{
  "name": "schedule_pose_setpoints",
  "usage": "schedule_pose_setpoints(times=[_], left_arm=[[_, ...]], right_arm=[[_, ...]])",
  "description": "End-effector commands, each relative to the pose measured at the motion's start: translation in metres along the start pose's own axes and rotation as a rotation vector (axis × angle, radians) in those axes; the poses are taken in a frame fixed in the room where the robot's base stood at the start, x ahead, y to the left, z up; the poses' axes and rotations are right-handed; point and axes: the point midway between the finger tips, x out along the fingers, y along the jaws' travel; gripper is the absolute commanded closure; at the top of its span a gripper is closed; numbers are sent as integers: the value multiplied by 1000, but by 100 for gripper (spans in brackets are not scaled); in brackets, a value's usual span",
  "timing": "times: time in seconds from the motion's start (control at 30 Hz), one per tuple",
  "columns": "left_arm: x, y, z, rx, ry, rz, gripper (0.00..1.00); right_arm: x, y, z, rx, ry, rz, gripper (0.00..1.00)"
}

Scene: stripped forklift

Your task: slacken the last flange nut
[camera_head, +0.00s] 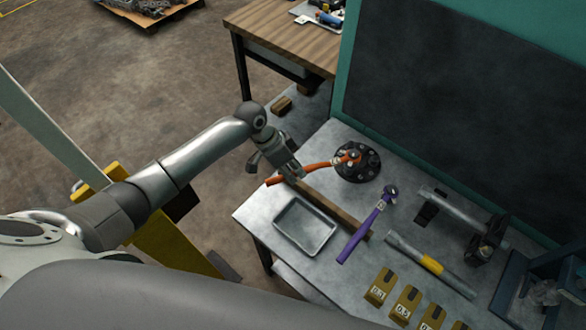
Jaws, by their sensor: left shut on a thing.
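A round black flange (368,167) with several nuts or studs around it lies at the back of the grey metal bench. An orange-handled wrench (321,165) reaches from the left to the flange, its head over the flange's left part. Whether the head sits on a nut is too small to tell. My left gripper (292,175) is shut on the wrench's handle, left of the flange. The handle's end sticks out to the left of the fingers. My right gripper is not in view.
A purple-handled wrench (363,228) lies right of an empty metal tray (327,248). A bar with a yellow band (431,265), a clamped tube (452,210) and several numbered brass-coloured blocks (380,287) lie further right. A dark panel (460,110) rises behind the bench.

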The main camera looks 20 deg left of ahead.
Motion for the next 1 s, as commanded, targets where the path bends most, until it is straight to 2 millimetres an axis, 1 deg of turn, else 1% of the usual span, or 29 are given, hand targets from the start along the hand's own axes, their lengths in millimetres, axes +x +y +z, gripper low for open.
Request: schedule_pose_setpoints(times=[0.83,1.0], left_arm=[[26,-6,9,0,4,0,100],[26,-6,9,1,4,0,100]], right_arm=[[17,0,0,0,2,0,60],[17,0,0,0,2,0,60]])
